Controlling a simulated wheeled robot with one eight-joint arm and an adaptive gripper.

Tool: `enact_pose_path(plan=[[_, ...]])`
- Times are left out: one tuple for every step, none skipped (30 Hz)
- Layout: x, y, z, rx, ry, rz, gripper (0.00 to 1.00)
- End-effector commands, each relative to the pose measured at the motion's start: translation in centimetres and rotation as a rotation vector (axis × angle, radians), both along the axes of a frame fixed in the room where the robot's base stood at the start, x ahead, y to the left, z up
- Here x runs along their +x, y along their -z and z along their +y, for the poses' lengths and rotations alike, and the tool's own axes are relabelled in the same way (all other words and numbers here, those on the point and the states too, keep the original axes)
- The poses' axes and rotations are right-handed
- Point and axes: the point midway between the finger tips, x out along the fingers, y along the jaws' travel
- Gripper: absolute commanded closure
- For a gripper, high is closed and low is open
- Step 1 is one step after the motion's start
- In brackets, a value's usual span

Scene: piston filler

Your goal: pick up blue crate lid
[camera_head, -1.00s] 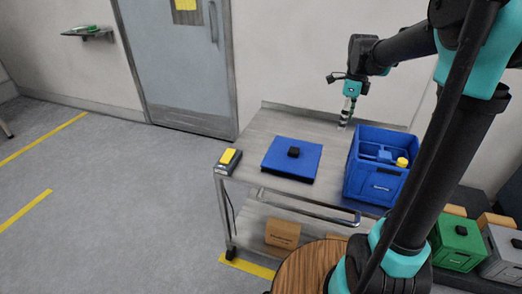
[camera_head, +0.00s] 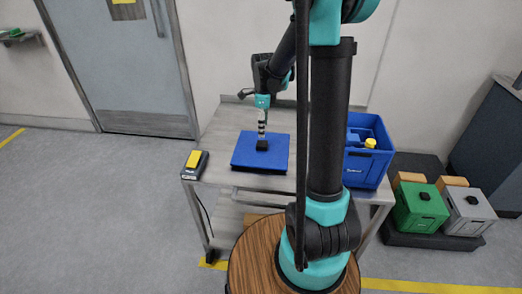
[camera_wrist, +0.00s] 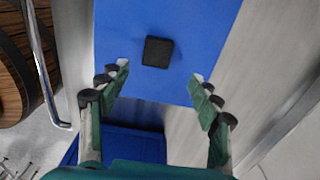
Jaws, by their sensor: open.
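The blue crate lid (camera_head: 247,157) is a flat blue panel with a black block-shaped handle (camera_head: 262,145), lying on the metal cart's top left of the blue crate. My gripper (camera_head: 262,132) is above the lid, just behind the handle in the head view. In the wrist view, the lid (camera_wrist: 205,30) fills the upper middle and its black handle (camera_wrist: 158,51) lies beyond and between the fingertips. My gripper (camera_wrist: 161,70) is open with nothing between its fingers; whether the fingertips touch the lid is unclear.
The open blue crate (camera_head: 365,170) holds a blue item with a yellow cap, partly hidden by my arm. A black-and-yellow device (camera_head: 195,164) sits at the cart's (camera_head: 213,135) left corner. Green (camera_head: 420,207) and grey (camera_head: 466,211) lidded crates stand at the right.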

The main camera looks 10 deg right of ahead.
Motion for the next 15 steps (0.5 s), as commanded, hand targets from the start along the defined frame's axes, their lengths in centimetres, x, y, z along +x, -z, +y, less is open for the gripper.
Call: enact_pose_path(plan=[[0.0,0.8,0.0,0.000,0.000,0.000,0.36],[0.0,1.2,0.0,0.000,0.000,0.000,0.36],[0.1,1.7,0.0,0.000,0.000,0.000,0.36],[0.0,1.9,0.0,0.000,0.000,0.000,0.36],[0.0,2.2,0.0,0.000,0.000,0.000,0.36],[0.0,2.4,0.0,0.000,0.000,0.000,0.36],[0.0,2.5,0.0,0.000,0.000,0.000,0.36],[0.0,2.6,0.0,0.000,0.000,0.000,0.36],[0.0,2.8,0.1,0.000,0.000,0.000,0.36],[0.0,3.1,0.1,0.000,0.000,0.000,0.36],[-0.1,3.4,0.2,0.000,-0.001,0.000,0.36],[-0.1,3.8,0.3,0.000,-0.001,0.000,0.36],[-0.2,4.3,0.4,0.000,-0.001,0.000,0.36],[-0.2,4.8,0.5,0.000,-0.001,0.000,0.36],[-0.2,5.4,0.7,0.000,-0.002,0.000,0.36]])
